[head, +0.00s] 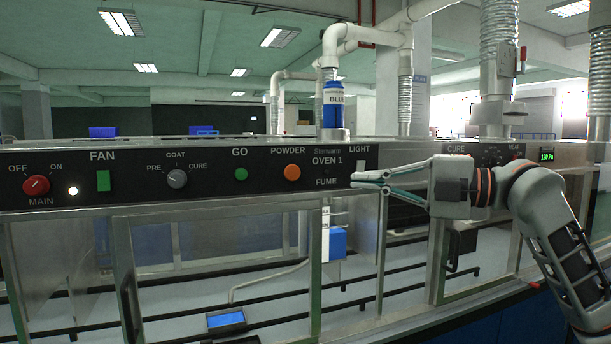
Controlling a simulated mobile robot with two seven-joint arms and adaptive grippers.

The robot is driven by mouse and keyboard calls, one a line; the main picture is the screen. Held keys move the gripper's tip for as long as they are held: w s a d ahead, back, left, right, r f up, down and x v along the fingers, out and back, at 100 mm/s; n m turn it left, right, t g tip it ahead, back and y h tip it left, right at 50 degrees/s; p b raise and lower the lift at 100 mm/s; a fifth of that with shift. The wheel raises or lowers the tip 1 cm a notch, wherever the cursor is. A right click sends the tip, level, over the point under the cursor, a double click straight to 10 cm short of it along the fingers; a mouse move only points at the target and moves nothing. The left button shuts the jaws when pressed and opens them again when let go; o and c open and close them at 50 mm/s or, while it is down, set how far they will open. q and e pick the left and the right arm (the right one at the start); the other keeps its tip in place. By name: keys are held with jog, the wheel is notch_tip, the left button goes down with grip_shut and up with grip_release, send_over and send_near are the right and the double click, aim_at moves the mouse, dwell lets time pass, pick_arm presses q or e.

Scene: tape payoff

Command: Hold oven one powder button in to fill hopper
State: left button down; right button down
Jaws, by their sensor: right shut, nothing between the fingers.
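The oven one powder button (292,172) is a round orange button on the black control panel (130,190), under the word POWDER. My right gripper (354,180) comes in from the right in the head view. It is shut and empty, its fingertips pointing left in front of the panel near the LIGHT and FUME labels. It is to the right of the orange button and apart from it. A hopper (333,108) with a blue band marked BLUE stands above the panel, with a pale pipe over it. My left gripper is not in view.
The panel also has a red MAIN knob (36,185), a green FAN switch (103,181), a grey COAT knob (177,179) and a green GO button (240,174). Glass doors in metal frames sit below. Space in front of the panel's left half looks clear.

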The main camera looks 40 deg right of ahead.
jog(key=p, duration=0.4)
send_near(288, 173)
jog(key=w+a, duration=0.1)
jog(key=a, duration=0.3)
jog(key=shift+w+d+p, duration=0.2)
jog(key=shift+w+p, duration=0.05)
jog(key=shift+w, duration=0.7)
jog(key=shift+w+d+p, duration=0.25)
jog(key=shift+w, duration=0.75)
